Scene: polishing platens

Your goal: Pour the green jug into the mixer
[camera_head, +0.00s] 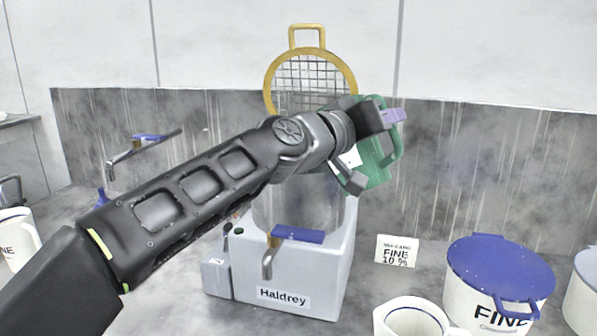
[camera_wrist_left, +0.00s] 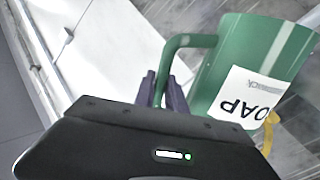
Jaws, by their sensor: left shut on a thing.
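The green jug (camera_head: 371,168) is held up over the right side of the mixer (camera_head: 335,262). The jug looks tilted in the head view, partly hidden behind my left wrist. My left gripper (camera_head: 393,116) is shut on the jug's handle. In the left wrist view the fingers (camera_wrist_left: 165,92) close at the handle of the jug (camera_wrist_left: 235,62), whose white label shows "OAP". My right gripper is out of view.
A blue-lidded tub (camera_head: 500,268) marked "FINE", an open white jug (camera_head: 412,318) and a "FINE 10 %" card (camera_head: 396,251) stand to the mixer's right. A blue-handled tap (camera_head: 290,236) is at its front. A grey splashback (camera_head: 470,165) runs behind.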

